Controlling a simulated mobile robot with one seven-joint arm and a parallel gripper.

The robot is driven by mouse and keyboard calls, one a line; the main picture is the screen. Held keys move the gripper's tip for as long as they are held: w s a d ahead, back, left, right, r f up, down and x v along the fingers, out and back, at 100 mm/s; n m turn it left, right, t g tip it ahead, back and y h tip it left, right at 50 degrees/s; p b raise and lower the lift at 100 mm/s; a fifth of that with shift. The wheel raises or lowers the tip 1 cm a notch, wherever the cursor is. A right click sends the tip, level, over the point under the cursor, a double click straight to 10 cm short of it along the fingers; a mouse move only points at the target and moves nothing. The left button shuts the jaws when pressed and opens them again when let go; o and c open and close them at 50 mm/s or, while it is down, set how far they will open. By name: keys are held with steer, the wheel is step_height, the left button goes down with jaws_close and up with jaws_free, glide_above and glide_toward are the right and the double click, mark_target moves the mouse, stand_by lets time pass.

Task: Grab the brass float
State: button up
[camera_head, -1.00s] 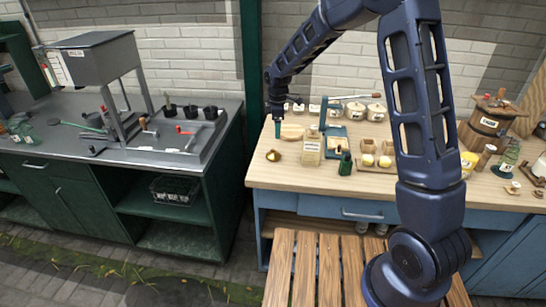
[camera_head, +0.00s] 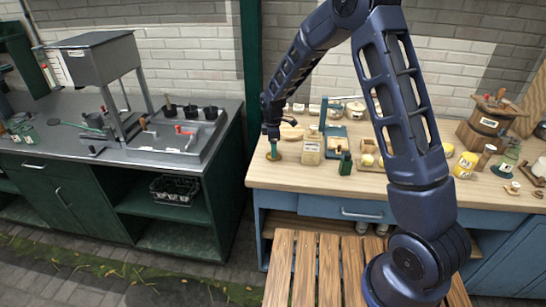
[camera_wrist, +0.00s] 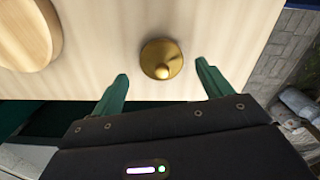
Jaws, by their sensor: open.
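The brass float (camera_wrist: 161,58) is a small round golden piece with a knob on top. It rests on the pale wooden worktop near its left front corner. In the wrist view it lies between and just beyond the two green fingertips of my gripper (camera_wrist: 160,85), with a gap on each side. My gripper is open and empty. In the head view my gripper (camera_head: 273,150) is right at the float, low over the worktop, and largely covers it.
A round wooden board (camera_wrist: 25,30) lies close by in the wrist view. The worktop's (camera_head: 300,180) front strip is clear.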

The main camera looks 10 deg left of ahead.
step_height(320, 180, down, 3)
steer(key=shift+s+f, duration=0.1)
steer(key=c, duration=1.1)
steer(key=shift+o, duration=0.2)
